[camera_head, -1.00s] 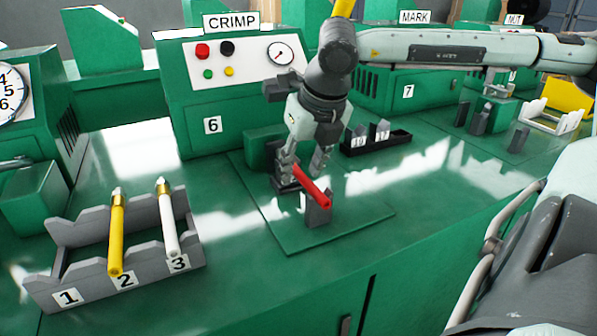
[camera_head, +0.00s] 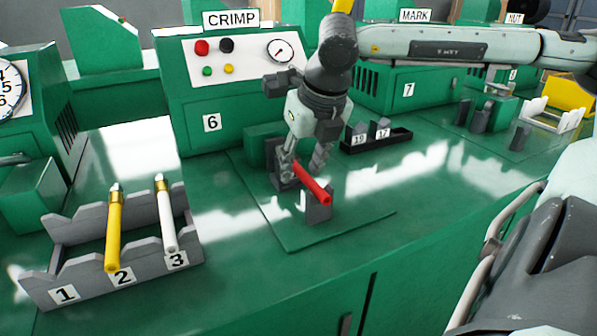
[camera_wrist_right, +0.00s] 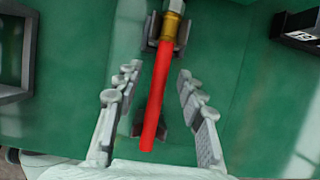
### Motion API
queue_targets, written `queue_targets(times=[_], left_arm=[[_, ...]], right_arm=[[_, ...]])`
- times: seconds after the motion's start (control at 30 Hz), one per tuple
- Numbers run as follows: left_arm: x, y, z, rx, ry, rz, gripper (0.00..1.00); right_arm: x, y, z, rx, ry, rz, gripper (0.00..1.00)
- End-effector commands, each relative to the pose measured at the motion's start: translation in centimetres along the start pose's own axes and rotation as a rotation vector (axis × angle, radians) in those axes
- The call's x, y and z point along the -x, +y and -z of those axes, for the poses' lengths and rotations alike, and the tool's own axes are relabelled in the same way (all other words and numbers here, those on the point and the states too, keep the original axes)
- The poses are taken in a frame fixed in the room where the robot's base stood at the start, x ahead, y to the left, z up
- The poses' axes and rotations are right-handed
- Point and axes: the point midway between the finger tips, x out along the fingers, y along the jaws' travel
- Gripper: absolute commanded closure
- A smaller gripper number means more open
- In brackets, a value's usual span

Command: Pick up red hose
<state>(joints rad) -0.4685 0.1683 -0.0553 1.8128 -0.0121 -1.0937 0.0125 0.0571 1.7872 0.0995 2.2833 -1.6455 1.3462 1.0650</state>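The red hose (camera_head: 313,187) rests on two grey supports of the crimp station, the front one (camera_head: 319,209) under its near end. In the right wrist view the red hose (camera_wrist_right: 155,98) runs lengthwise with a brass fitting at its top end. My right gripper (camera_head: 305,170) is above the hose, its fingers spread to either side. In the right wrist view the right gripper (camera_wrist_right: 156,95) is open, with a gap between the hose and both fingers. My left gripper is not in view.
A grey rack (camera_head: 50,288) with slots 1, 2 and 3 holds a yellow hose (camera_head: 114,235) in slot 2 and a white hose (camera_head: 166,220) in slot 3. A black tray (camera_head: 398,137) stands right of the gripper. The crimp machine (camera_head: 180,100) rises behind.

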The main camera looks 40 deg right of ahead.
Motion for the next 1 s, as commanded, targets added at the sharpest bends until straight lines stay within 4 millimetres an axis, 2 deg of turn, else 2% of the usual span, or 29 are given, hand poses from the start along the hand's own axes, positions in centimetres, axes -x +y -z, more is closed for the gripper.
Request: queue_targets(times=[0.43, 0.73, 1.0], left_arm=[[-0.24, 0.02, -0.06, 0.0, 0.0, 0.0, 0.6], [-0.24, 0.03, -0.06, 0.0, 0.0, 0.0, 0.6], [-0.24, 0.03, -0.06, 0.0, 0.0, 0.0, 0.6]], right_arm=[[-0.07, -0.01, 0.01, 0.0, -0.001, 0.0, 0.62], [-0.08, 0.0, 0.03, 0.0, 0.0, 0.0, 0.99], [-0.07, 0.0, 0.01, 0.0, -0.001, 0.0, 1.0]])
